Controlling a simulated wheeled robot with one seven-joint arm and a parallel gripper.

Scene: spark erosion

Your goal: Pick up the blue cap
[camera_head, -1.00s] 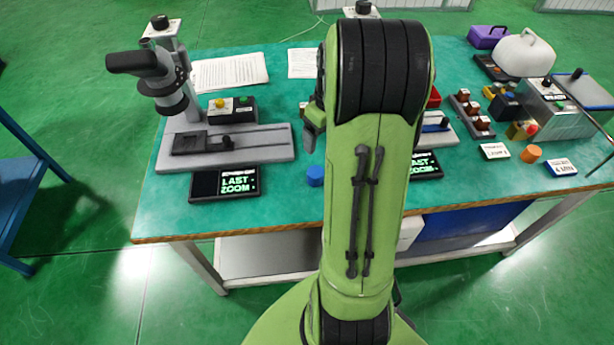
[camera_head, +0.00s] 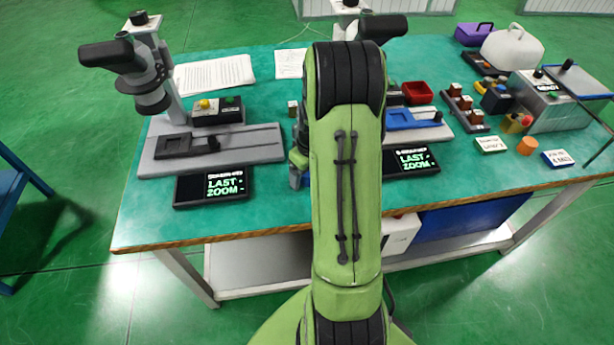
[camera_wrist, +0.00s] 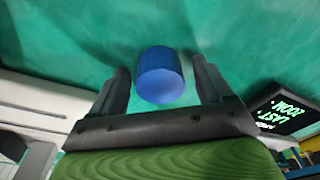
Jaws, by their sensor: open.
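The blue cap (camera_wrist: 160,75) is a short, plain blue cylinder on the green table top in the wrist view. My gripper (camera_wrist: 161,84) is open, with one dark finger on each side of the cap. A gap shows between the cap and each finger, and nothing is held. In the head view my green arm stands in front, and a small part of my gripper (camera_head: 298,172) shows at its left edge. The cap cannot be made out clearly there.
A microscope-like device on a grey base (camera_head: 262,152) stands at the left, with a black display (camera_head: 190,190) before it. A second display (camera_head: 411,160) lies right of my arm. A red tray (camera_head: 417,93) and several small boxes stand farther right.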

